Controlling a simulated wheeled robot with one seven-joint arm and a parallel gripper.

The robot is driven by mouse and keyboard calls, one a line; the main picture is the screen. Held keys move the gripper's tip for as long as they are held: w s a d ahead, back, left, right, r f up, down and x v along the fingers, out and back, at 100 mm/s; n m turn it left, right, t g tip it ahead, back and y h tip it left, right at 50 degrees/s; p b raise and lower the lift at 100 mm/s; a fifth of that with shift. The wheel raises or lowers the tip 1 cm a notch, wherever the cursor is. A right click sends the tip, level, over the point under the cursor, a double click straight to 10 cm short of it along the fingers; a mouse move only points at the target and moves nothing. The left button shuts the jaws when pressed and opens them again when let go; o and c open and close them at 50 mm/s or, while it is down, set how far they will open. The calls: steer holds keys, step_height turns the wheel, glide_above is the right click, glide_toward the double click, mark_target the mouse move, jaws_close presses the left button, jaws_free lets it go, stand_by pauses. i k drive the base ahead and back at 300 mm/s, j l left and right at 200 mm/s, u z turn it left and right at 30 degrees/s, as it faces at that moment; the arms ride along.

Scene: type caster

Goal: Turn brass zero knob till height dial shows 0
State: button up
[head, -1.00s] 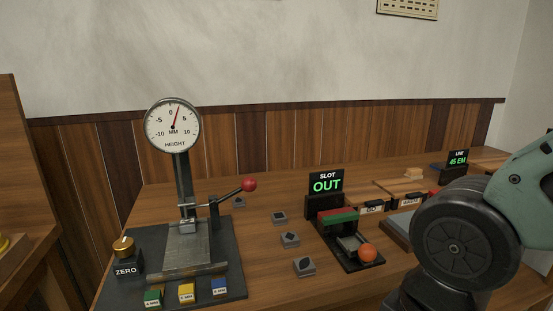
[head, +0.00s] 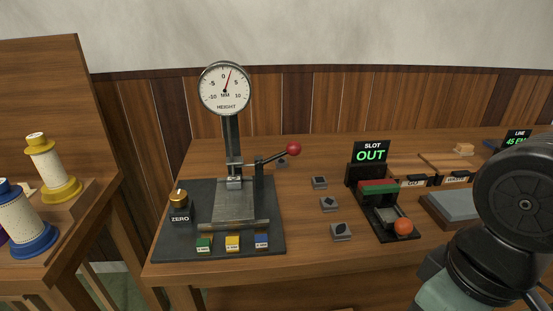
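The brass zero knob (head: 179,196) sits on a black block labelled ZERO (head: 180,217), at the left of a dark base plate (head: 260,211). The round height dial (head: 225,89) stands on a grey column above the plate. Its red needle points a little right of the 0 mark, between 0 and 5. A lever with a red ball (head: 293,149) sticks out to the right of the column. My arm shows at the right edge, well away from the knob; my gripper is out of view.
Green (head: 204,244), yellow (head: 232,243) and blue (head: 261,240) blocks line the plate's front. Several small grey blocks lie to its right. A slot stand with a sign reading OUT (head: 370,155) is farther right.

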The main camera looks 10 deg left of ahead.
mark_target(179, 198)
steer(key=u, duration=1.3)
